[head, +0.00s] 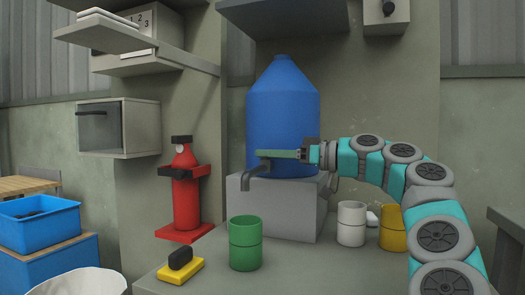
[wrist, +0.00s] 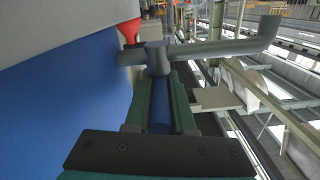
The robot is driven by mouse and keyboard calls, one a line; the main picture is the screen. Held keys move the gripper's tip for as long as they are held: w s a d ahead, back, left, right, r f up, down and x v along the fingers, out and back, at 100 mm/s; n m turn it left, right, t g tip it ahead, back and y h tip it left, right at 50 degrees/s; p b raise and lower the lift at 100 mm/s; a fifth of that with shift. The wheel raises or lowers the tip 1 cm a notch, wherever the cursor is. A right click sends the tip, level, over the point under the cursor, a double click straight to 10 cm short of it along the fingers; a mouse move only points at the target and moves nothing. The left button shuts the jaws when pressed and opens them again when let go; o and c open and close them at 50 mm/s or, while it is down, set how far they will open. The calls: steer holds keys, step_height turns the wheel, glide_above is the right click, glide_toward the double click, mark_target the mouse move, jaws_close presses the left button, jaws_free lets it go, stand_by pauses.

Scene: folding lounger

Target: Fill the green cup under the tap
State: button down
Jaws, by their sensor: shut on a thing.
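The green cup (head: 245,243) stands upright on the counter, below the tap spout in the head view. Whether it is exactly under the spout is hard to judge by depth. The grey tap (head: 254,176) comes out at the blue water jug (head: 283,108), its spout bent down. I see no water running. My gripper (head: 262,154) reaches leftward across the front of the jug, at the top of the tap. In the wrist view, its jaws (wrist: 158,82) are shut on the tap's upright handle (wrist: 157,60), with the grey spout (wrist: 222,48) running right.
The jug rests on a grey block (head: 275,215). A white cup (head: 351,224) and a yellow cup (head: 392,229) stand at the right. A yellow and black sponge-like block (head: 181,268) lies left of the green cup. A red extinguisher (head: 185,190) stands behind it.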

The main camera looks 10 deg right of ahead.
steer(key=shift+f, duration=0.1)
steer(key=c, duration=0.8)
jaws_free()
steer(key=shift+o, duration=0.2)
steer(key=shift+s+d, duration=0.1)
steer(key=shift+d, duration=0.1)
steer(key=v, duration=0.7)
steer(key=shift+d, duration=0.25)
steer(key=shift+s, duration=0.1)
